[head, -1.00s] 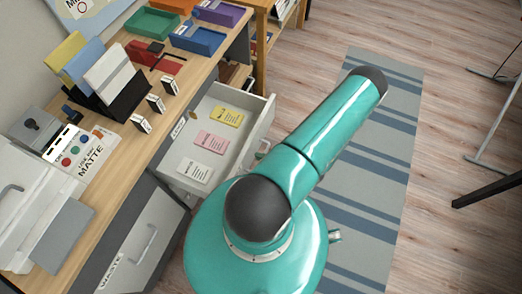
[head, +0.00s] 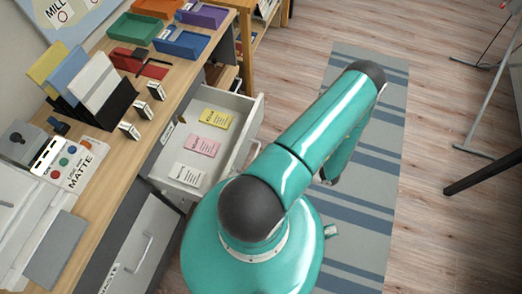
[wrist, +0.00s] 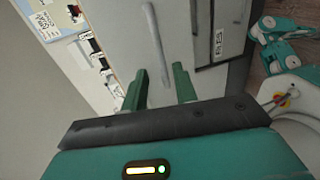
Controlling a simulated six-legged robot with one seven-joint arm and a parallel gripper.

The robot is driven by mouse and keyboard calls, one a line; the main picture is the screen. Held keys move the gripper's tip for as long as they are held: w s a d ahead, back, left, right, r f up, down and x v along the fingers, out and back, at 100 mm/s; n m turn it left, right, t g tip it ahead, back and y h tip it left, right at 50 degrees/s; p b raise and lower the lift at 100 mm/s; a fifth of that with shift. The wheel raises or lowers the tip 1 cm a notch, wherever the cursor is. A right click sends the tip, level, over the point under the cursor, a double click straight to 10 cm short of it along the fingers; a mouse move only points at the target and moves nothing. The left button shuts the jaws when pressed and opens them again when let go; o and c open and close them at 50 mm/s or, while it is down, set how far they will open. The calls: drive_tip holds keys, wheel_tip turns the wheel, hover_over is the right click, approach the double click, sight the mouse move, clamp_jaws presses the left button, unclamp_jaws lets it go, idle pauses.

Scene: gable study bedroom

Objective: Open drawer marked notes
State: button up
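In the head view a light grey drawer (head: 243,103) stands pulled out from under the desk. Yellow, pink and white cards lie in it. Its handle (head: 253,152) shows partly beside my arm. The drawer's small label is too small to read. My fingers are hidden in the head view.
A closed grey front (head: 143,245) with a handle is below the desk (head: 112,180). Coloured trays, upright folders and small cards stand on the desk. A striped rug (head: 385,130) covers the floor to the right, with metal legs (head: 475,150) beyond.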

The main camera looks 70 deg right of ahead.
drive_tip(key=v, duration=0.5)
drive_tip(key=shift+s, duration=0.25)
drive_tip(key=shift+r, duration=0.1)
drive_tip(key=w+r+n+g+y, duration=0.8)
drive_tip(key=w+r+n+g, duration=0.3)
drive_tip(key=w+r+n, duration=1.4)
drive_tip(key=w+a+r+n+g+h, duration=0.2)
drive_tip(key=w+a+r+n, duration=0.1)
drive_tip(key=a+r+n, duration=0.4)
drive_tip(key=w+a+r+n+g+h, duration=0.2)
drive_tip(key=w+a+r+n+h, duration=0.1)
drive_tip(key=a+r+n, duration=0.35)
drive_tip(key=s+a+r+n+t+h, duration=0.2)
drive_tip(key=a+r+n+t, duration=0.3)
drive_tip(key=a+r+n, duration=0.6)
drive_tip(key=a+n+h, duration=0.1)
drive_tip(key=a+n, duration=0.2)
drive_tip(key=n, duration=0.1)
drive_tip(key=shift+s+a+r+h, duration=0.25)
drive_tip(key=shift+a+r+h, duration=0.05)
drive_tip(key=shift+a+r, duration=0.1)
